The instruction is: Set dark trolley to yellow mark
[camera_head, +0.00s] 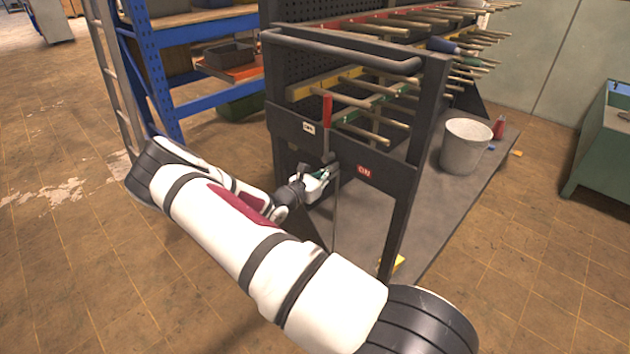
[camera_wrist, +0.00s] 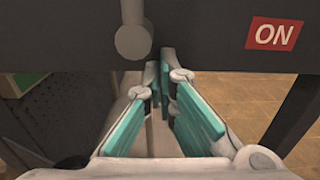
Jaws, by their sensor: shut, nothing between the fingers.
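The dark trolley (camera_head: 405,180) fills the middle of the head view, with an upright frame, a push handle and a flat deck. A lever with a red grip (camera_head: 327,110) stands upright on its end panel, between a small white label and a red ON label (camera_head: 364,171). My gripper (camera_head: 322,174) is at the panel, just below the lever's pivot. In the wrist view my gripper (camera_wrist: 162,72) is shut and empty, its teal fingers just below a round grey knob (camera_wrist: 133,42). I cannot tell if they touch the panel. No yellow floor mark is clearly identifiable.
A white bucket (camera_head: 465,146) stands on the trolley deck. Rods fill the rack above. A blue shelf (camera_head: 160,80) stands behind left, a green cabinet (camera_head: 600,140) at right. A small yellow piece (camera_head: 397,263) shows by the near post. Floor at left and lower right is clear.

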